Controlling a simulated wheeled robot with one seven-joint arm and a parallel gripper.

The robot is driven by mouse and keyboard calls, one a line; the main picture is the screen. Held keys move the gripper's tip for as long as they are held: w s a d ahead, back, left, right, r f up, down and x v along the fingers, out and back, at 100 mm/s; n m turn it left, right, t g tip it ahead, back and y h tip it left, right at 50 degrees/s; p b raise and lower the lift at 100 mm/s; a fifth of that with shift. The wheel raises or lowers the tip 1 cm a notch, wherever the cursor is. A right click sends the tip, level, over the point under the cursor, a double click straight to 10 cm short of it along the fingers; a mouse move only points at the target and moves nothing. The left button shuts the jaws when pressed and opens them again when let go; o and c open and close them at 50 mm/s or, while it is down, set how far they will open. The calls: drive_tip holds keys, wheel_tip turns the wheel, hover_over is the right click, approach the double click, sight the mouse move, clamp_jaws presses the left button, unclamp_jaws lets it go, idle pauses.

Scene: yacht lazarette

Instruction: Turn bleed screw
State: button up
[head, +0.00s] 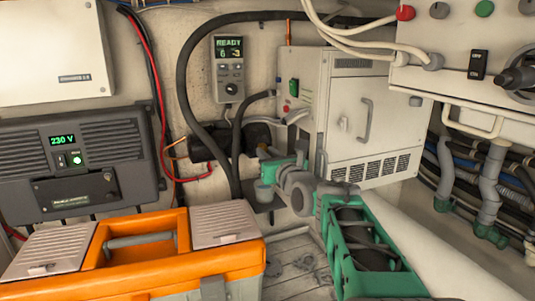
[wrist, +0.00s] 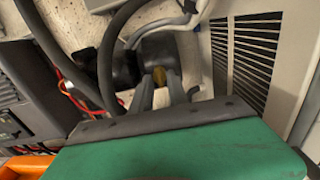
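The green body of my gripper fills the lower part of this view. In the head view my gripper (head: 268,170) is near the wall, below a black pump-like unit (head: 258,135). The screw cannot be made out there.
A white vented cabinet (head: 345,120) stands close on the right. Black hoses (head: 185,85) and red wires (head: 158,110) run along the wall on the left. An orange toolbox (head: 150,255) is at the front left. A wall controller (head: 229,68) reads READY.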

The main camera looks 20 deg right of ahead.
drive_tip(key=o, duration=0.4)
drive_tip(key=shift+o, duration=0.2)
drive_tip(key=s+b, duration=0.2)
drive_tip(key=s, duration=0.5)
drive_tip(key=shift+s, duration=0.4)
